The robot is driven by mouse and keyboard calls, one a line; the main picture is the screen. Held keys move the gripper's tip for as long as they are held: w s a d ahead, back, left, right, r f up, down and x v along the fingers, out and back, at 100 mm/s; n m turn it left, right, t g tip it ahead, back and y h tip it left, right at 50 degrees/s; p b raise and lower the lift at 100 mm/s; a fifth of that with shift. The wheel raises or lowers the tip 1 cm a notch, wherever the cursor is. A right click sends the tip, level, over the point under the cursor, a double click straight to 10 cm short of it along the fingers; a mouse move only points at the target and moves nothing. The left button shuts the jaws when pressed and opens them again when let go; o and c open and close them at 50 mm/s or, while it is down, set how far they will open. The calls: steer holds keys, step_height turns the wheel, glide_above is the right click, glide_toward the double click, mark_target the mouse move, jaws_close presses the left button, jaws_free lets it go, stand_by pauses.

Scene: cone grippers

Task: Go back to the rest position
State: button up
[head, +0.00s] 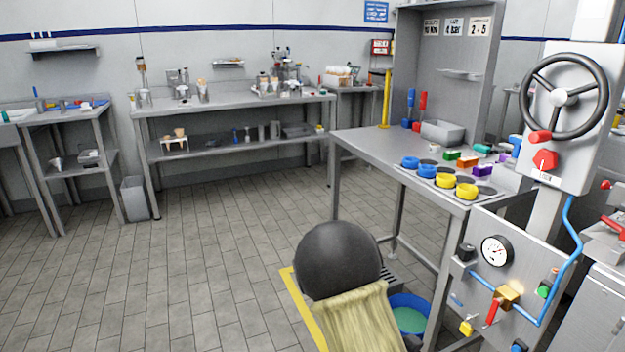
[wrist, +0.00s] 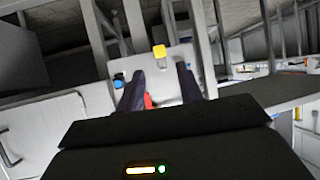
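My gripper (wrist: 160,84) shows in the wrist view, with its two dark fingers apart and nothing held between them. Beyond and between the fingers is a pale grey panel (wrist: 180,65). It carries a yellow part (wrist: 159,51), a blue part (wrist: 118,79) and a red part (wrist: 149,101), partly hidden near the gripper body. My gripper is not visible in the head view. I cannot tell the exact gap between the fingertips and the panel.
In the head view, a steel table (head: 365,143) with coloured blocks and rings stands at centre right. A valve panel (head: 480,275) with a gauge stands before it, below a handwheel (head: 563,97). A blue bucket (head: 405,302) is on the floor. The tiled floor (head: 200,240) at left is clear.

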steer(key=s+a+r+n+g+y, duration=0.1)
steer(key=s+a+n+y, duration=0.15)
steer(key=a+y, duration=0.25)
steer(key=s+a+r+n+y, duration=0.1)
steer(key=a+r+n+y, duration=0.15)
steer(key=a+y, duration=0.2)
steer(key=s+r+n+g, duration=0.35)
steer(key=s+n, duration=0.35)
steer(key=s, duration=0.3)
steer(key=w+p+v, duration=0.3)
steer(key=p+v, duration=1.3)
steer(key=p, duration=0.1)
steer(key=w+d+r+p+v, duration=0.1)
steer(key=w+p+v, duration=0.2)
steer(key=p+v, duration=1.3)
steer(key=shift+w+r+m+y+p, duration=0.3)
steer(key=shift+w+r+y+p, duration=0.15)
steer(key=shift+r, duration=0.45)
steer(key=shift+a, duration=0.1)
steer(key=shift+w, duration=0.15)
